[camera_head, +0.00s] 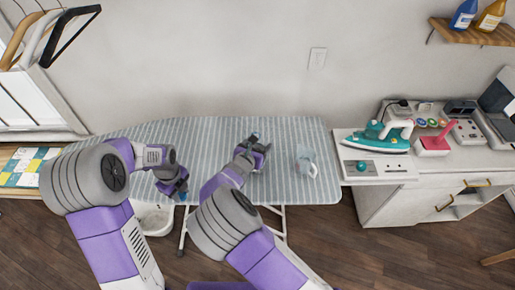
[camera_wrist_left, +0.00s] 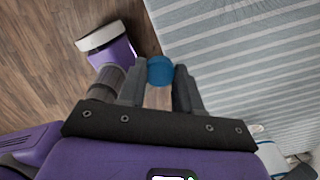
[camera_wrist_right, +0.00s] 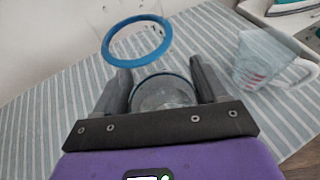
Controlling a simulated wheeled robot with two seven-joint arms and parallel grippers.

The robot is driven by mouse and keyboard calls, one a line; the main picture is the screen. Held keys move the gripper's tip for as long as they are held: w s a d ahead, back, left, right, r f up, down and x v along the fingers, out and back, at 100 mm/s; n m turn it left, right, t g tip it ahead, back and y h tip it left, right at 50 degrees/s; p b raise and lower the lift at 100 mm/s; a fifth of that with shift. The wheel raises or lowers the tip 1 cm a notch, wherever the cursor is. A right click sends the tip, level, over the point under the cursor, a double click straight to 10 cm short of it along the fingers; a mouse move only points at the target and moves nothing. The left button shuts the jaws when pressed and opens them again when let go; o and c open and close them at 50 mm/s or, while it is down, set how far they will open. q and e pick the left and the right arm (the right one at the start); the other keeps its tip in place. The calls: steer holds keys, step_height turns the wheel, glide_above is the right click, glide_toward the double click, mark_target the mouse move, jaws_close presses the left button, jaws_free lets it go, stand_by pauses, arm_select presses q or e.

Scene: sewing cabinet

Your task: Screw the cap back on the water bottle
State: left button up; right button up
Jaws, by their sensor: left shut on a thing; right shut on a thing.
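The blue cap (camera_wrist_left: 160,70) is between the fingertips of my left gripper (camera_wrist_left: 160,88), which is shut on it. In the head view, my left gripper (camera_head: 176,188) hangs at the front left edge of the ironing board, with the cap a small blue spot (camera_head: 183,196). My right gripper (camera_wrist_right: 162,88) is shut on the clear water bottle, which has a blue ring (camera_wrist_right: 137,40) beyond the fingers. In the head view my right gripper (camera_head: 258,150) is over the middle of the board, where the bottle is hard to make out. The cap and bottle are apart.
A striped ironing board (camera_head: 285,188) lies under my arms. A clear pitcher (camera_head: 305,165) stands on it, right of my right gripper. A teal iron (camera_head: 377,132) is on the counter at right. A white basin (camera_head: 156,222) is below the board's left side.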

mark_target(257, 132)
arm_select(q)
steer(key=shift+r+p, duration=0.55)
steer(key=shift+r, duration=0.05)
arm_select(e)
steer(key=shift+r, duration=3.95)
steer(key=o, duration=0.7)
steer(key=c, duration=0.9)
steer(key=shift+d, duration=0.1)
steer(key=shift+c, duration=0.2)
